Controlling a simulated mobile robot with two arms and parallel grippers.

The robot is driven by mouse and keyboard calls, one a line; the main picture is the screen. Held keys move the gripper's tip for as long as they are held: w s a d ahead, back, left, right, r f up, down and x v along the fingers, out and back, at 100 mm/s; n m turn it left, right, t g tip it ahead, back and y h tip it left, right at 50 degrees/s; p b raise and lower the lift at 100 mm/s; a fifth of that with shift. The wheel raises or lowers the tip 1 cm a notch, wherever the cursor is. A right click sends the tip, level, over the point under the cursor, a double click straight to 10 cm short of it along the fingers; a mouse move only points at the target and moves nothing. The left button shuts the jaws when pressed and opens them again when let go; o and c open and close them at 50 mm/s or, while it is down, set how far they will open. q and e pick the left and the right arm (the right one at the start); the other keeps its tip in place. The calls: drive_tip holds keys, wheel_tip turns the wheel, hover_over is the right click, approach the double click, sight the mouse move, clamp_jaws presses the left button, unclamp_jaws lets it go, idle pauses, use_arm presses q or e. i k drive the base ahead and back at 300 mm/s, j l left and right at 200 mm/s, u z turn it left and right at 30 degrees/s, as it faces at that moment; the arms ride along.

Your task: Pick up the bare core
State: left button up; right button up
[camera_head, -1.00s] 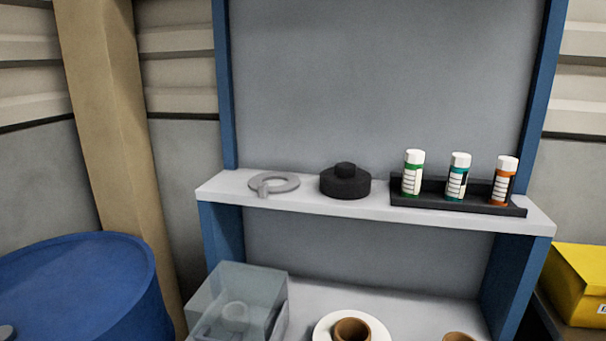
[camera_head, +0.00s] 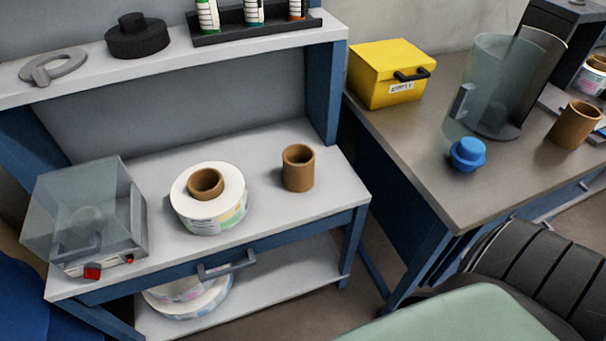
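A bare brown cardboard core (camera_head: 298,168) stands upright on the right part of the grey workbench top (camera_head: 270,150). To its left, a white label reel (camera_head: 218,212) lies flat with a brown core (camera_head: 205,184) in its middle. Another brown core (camera_head: 574,126) stands on the right-hand table, near the picture's right edge. Neither of my grippers is in view.
A clear-covered box (camera_head: 85,215) sits at the bench's left. The shelf above (camera_head: 190,55) holds a black round weight (camera_head: 137,38). The right-hand table (camera_head: 440,150) carries a yellow box (camera_head: 390,75), a clear cylinder (camera_head: 495,85) and a blue knob (camera_head: 467,154).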

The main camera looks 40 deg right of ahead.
sight(578, 119)
drive_tip(key=z, duration=2.65)
